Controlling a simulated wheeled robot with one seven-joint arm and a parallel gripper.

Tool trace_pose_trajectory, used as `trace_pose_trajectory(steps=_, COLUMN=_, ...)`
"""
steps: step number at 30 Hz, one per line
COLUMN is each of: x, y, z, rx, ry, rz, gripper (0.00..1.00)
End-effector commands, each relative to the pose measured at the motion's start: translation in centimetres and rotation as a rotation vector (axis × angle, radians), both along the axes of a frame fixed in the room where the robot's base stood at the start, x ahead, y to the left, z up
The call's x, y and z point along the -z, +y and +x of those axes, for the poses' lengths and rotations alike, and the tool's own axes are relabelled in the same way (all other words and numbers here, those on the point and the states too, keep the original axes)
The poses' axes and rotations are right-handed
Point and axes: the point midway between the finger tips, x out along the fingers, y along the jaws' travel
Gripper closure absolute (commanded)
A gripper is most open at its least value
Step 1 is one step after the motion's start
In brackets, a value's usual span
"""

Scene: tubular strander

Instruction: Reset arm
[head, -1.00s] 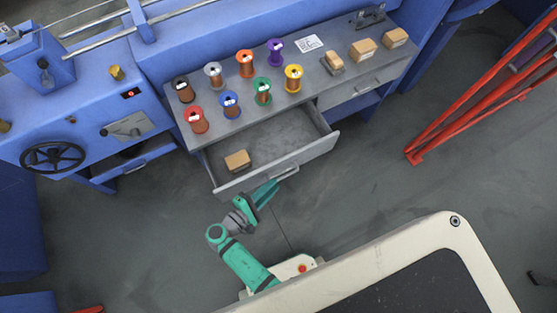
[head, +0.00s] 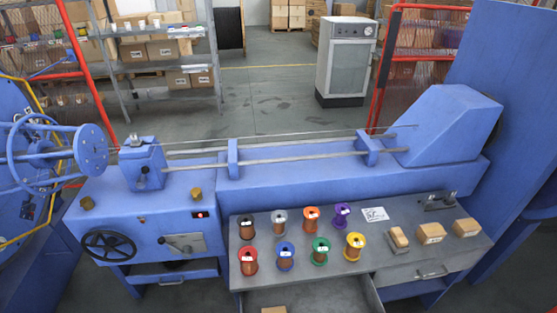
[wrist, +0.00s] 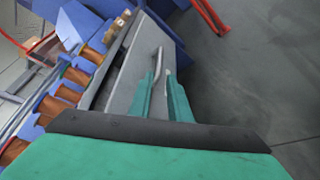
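My gripper (wrist: 163,92) shows in the wrist view as two green fingers with a gap between them, so it is open. The handle (wrist: 158,62) of the grey drawer front (wrist: 130,85) lies just beyond and between the fingertips; I cannot tell whether they touch it. In the head view the open drawer (head: 315,297) is cut off by the bottom edge, with part of a small cardboard box (head: 273,310) in it. My arm and gripper are out of the head view.
The grey worktop (head: 375,262) holds several wire spools, such as a yellow one (head: 354,246), and small boxes (head: 431,233). Behind it stands the blue strander (head: 300,191). Grey floor (wrist: 260,80) on the right is clear.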

Motion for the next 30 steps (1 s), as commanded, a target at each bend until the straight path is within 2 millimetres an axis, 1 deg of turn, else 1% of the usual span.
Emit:
trace_pose_trajectory(steps=2, x=0.2, y=-0.1, z=-0.2, rx=-0.003, ry=0.004, rz=0.01, gripper=0.83)
trace_pose_trajectory(steps=4, x=1.0, y=-0.3, z=-0.6, rx=-0.014, ry=0.013, rz=0.042, gripper=0.83)
trace_pose_trajectory(steps=7, x=3.0, y=-0.8, z=-2.1, rx=-0.044, ry=0.034, rz=0.148, gripper=0.83)
trace_pose_trajectory(steps=9, x=4.8, y=-0.9, z=-3.5, rx=-0.07, ry=0.042, rz=0.262, gripper=0.83)
trace_pose_trajectory(steps=12, x=7.0, y=-0.3, z=-5.7, rx=-0.108, ry=0.033, rz=0.451, gripper=0.83)
trace_pose_trajectory(steps=15, x=7.9, y=0.8, z=-7.9, rx=-0.135, ry=-0.004, rz=0.641, gripper=0.83)
trace_pose_trajectory(steps=17, x=7.8, y=1.7, z=-9.0, rx=-0.149, ry=-0.041, rz=0.752, gripper=0.83)
trace_pose_trajectory(steps=20, x=6.7, y=3.2, z=-10.6, rx=-0.164, ry=-0.122, rz=0.935, gripper=0.83)
trace_pose_trajectory(steps=23, x=4.2, y=4.7, z=-11.8, rx=-0.173, ry=-0.23, rz=1.107, gripper=0.83)
trace_pose_trajectory(steps=26, x=0.5, y=5.8, z=-12.6, rx=-0.18, ry=-0.361, rz=1.266, gripper=0.83)
trace_pose_trajectory(steps=27, x=-1.3, y=6.2, z=-12.8, rx=-0.182, ry=-0.42, rz=1.326, gripper=0.83)
trace_pose_trajectory(steps=29, x=-4.3, y=6.5, z=-13.0, rx=-0.186, ry=-0.516, rz=1.41, gripper=0.83)
trace_pose_trajectory(steps=30, x=-6.4, y=6.6, z=-13.1, rx=-0.189, ry=-0.583, rz=1.462, gripper=0.83)
